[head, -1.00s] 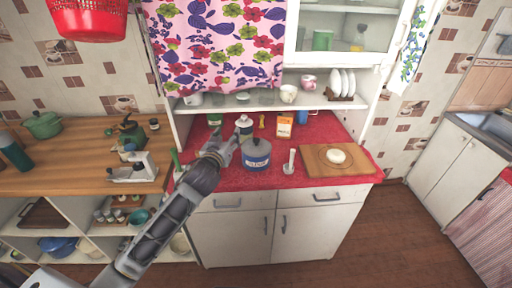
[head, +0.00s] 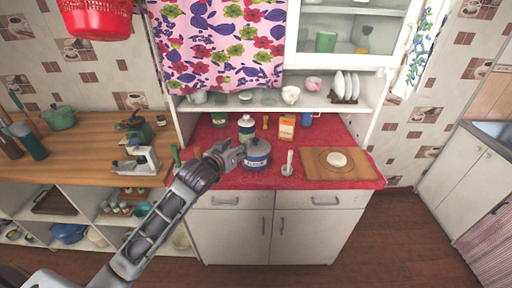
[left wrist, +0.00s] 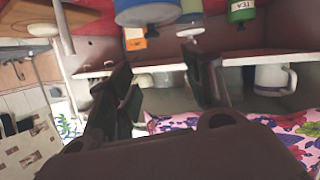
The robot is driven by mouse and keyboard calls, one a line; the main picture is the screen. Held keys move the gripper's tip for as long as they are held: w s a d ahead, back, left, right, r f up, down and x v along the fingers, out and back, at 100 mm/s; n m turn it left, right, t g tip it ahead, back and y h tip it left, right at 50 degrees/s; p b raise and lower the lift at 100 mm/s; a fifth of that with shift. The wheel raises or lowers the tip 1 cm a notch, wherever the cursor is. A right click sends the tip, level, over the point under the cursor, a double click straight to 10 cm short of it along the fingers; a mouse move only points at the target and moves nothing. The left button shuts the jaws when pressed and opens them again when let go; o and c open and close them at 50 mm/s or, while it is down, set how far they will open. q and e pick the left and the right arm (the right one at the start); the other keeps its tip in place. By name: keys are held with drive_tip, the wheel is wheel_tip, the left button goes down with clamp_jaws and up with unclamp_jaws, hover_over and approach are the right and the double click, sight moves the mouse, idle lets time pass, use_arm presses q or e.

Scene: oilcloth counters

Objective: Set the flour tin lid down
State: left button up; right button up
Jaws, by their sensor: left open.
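The flour tin (head: 257,161) is a blue-grey tin with a pale label on the red counter, its writing too small to read surely. A grey-blue lid (head: 257,145) with a small knob sits on top of it. In the left wrist view, turned over, the lid (left wrist: 150,16) shows at the upper middle. My left gripper (head: 236,154) is just left of the tin near lid height; it looks close, but contact cannot be told. In the left wrist view its fingers (left wrist: 165,84) are apart with nothing held between them. My right gripper is not in view.
A dark tin with a white lid (head: 246,128), a green tin (head: 219,119) and an orange packet (head: 287,126) stand behind. A white-handled utensil (head: 288,163) and a wooden board (head: 312,170) with a pale round piece (head: 337,159) are right. The shelf (head: 320,102) overhangs the back.

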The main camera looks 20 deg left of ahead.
use_arm(q)
drive_tip(key=shift+s+d+f+m+g, duration=0.15)
drive_tip(key=shift+f+m, duration=0.15)
drive_tip(key=shift+m, duration=0.15)
drive_tip(key=shift+s+f+m+g, duration=0.15)
drive_tip(key=shift+f+m, duration=0.1)
drive_tip(key=shift+m, duration=0.2)
drive_tip(key=shift+w+h, duration=0.1)
drive_tip(key=shift+h, duration=0.2)
drive_tip(key=p, duration=0.1)
approach(255, 140)
drive_tip(key=shift+a+x, duration=0.2)
drive_tip(key=shift+x, duration=1.5)
drive_tip(key=shift+w, duration=0.1)
drive_tip(key=shift+d+p+x, duration=0.1)
drive_tip(key=shift+p+x, duration=0.2)
drive_tip(key=shift+x, duration=0.4)
drive_tip(key=shift+d+p+x, duration=0.15)
drive_tip(key=shift+p+x, duration=0.15)
drive_tip(key=shift+x, duration=1.5)
